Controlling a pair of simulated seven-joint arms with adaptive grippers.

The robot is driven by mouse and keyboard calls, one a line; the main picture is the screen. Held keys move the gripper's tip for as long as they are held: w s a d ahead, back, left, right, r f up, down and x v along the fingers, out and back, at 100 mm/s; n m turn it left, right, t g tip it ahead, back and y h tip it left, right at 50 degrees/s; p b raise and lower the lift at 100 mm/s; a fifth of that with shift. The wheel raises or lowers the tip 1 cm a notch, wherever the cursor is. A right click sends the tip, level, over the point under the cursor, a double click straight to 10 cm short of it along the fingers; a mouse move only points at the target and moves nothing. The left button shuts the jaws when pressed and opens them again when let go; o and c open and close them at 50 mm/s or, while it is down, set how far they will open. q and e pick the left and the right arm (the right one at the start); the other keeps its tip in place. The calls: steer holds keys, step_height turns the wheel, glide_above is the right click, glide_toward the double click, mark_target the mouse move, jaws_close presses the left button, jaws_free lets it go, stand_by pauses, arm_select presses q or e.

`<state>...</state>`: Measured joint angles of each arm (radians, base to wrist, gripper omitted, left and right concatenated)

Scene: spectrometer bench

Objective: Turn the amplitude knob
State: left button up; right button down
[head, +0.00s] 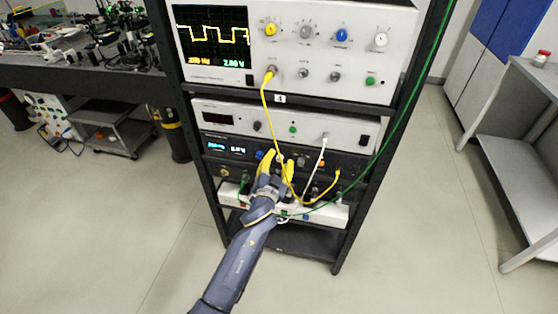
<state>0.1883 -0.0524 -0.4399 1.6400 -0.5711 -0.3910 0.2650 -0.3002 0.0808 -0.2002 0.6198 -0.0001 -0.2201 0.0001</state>
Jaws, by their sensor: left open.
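The black instrument (348,163) with a small blue display (216,146) sits in the rack below a grey-white unit. A blue knob (259,154) shows on its panel just left of my gripper, and an orange knob or button (322,163) sits farther right. The labels are too small to read, so I cannot tell which control is the amplitude knob. My left gripper (278,161) is open at this panel, its yellow fingers apart and pointing at its middle. The fingers hide part of the panel, and I cannot tell whether they touch a control. My right gripper is out of view.
An oscilloscope (300,90) with a yellow square wave is on top. A yellow cable (266,110) hangs from it past my fingers. A white cable (315,160) and a green cable (395,130) cross nearby. A white power strip (330,214) lies below. The floor in front is clear.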

arm_select(q)
steer(key=shift+w, duration=0.2)
jaws_close()
stand_by(0.4)
